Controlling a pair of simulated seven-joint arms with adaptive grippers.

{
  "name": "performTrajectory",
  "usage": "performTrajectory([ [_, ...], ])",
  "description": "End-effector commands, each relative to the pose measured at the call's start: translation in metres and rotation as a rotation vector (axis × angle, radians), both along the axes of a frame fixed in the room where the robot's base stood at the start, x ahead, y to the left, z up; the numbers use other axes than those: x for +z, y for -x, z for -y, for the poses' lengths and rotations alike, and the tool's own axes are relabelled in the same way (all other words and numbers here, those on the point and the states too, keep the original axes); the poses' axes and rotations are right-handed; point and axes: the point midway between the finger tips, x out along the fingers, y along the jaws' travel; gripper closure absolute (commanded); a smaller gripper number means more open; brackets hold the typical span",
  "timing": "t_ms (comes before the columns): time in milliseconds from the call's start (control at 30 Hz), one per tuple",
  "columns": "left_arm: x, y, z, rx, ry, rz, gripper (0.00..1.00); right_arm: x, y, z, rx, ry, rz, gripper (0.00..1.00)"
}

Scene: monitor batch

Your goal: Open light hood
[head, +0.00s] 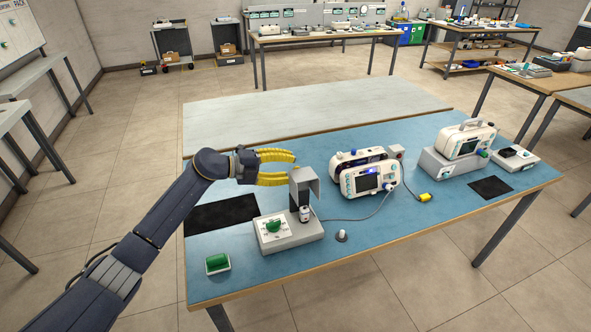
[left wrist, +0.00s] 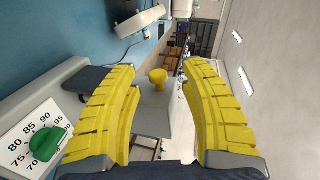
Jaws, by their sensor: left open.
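The light hood (head: 305,184) is a grey boxy cover on a light base unit with a green dial (head: 272,225). A small white-and-dark piece (head: 304,213) shows below the hood. In the left wrist view the grey hood (left wrist: 153,117) carries a yellow knob (left wrist: 157,78). My left gripper (head: 291,168) has two curved yellow fingers, open and empty, just beyond and left of the hood's top in the head view. In the left wrist view the knob lies between the finger pads (left wrist: 160,72), with gaps on both sides. The green dial (left wrist: 46,144) also shows there. My right gripper is out of view.
A green button box (head: 217,263) and black pad (head: 225,214) lie left. The far tabletop (head: 310,112) is clear.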

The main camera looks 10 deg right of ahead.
Motion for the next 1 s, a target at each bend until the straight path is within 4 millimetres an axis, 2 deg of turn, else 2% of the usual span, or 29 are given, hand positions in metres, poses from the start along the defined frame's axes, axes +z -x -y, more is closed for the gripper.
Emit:
performTrajectory([
  [300,0.011,0.014,-0.051,-0.007,-0.003,-0.008,0.55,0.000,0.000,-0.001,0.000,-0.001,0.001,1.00],
  [500,0.016,0.019,-0.072,-0.010,-0.002,-0.010,0.55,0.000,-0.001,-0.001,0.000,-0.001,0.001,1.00],
  [700,0.019,0.022,-0.082,-0.012,-0.001,-0.010,0.55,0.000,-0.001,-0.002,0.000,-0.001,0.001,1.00],
  [1000,0.020,0.023,-0.083,-0.012,-0.001,-0.011,0.55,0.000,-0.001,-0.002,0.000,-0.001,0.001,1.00],
])
